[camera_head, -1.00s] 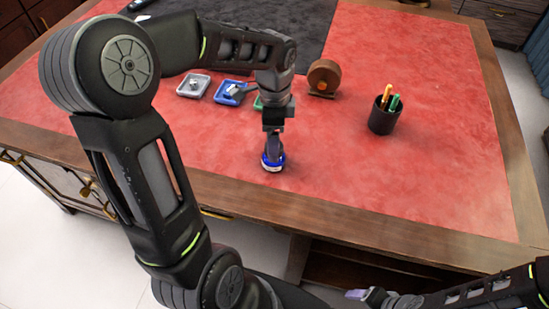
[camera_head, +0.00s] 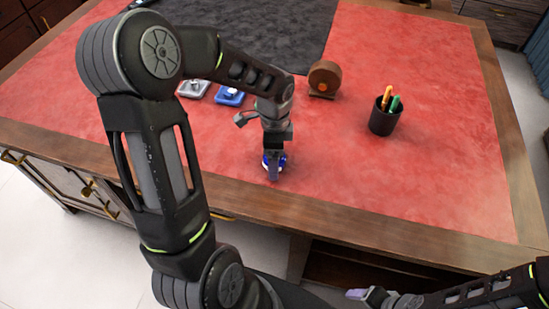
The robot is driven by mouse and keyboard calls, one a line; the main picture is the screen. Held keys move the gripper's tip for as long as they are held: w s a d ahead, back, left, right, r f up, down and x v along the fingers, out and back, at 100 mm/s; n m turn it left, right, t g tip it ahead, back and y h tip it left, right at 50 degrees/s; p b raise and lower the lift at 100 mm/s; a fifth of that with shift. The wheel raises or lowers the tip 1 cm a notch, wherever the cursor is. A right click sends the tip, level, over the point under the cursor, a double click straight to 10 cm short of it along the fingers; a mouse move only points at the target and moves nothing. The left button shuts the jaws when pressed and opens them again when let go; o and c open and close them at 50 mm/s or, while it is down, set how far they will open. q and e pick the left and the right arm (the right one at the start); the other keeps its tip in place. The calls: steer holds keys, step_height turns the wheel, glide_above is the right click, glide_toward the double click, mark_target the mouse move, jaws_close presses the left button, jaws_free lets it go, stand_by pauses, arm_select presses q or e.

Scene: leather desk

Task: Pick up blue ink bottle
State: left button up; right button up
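The blue ink bottle (camera_head: 281,158) stands on the red desk top near its front edge. My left gripper (camera_head: 272,170) points down at it, and a finger stands in front of the bottle and covers its middle. Blue shows on both sides of that finger. I cannot tell whether the fingers press on the bottle or are only around it. My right gripper (camera_head: 359,294) is low at the bottom of the view, in front of the desk and away from the bottle. Its opening is too small to make out.
A black pen cup (camera_head: 383,122) with an orange and a green item stands to the right. A brown round holder (camera_head: 324,78) is behind. A grey tray (camera_head: 194,88) and a blue tray (camera_head: 229,96) lie behind my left arm. The desk's right side is clear.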

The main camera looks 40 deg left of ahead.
stand_by(0.6)
arm_select(q)
steer(key=c, duration=1.8)
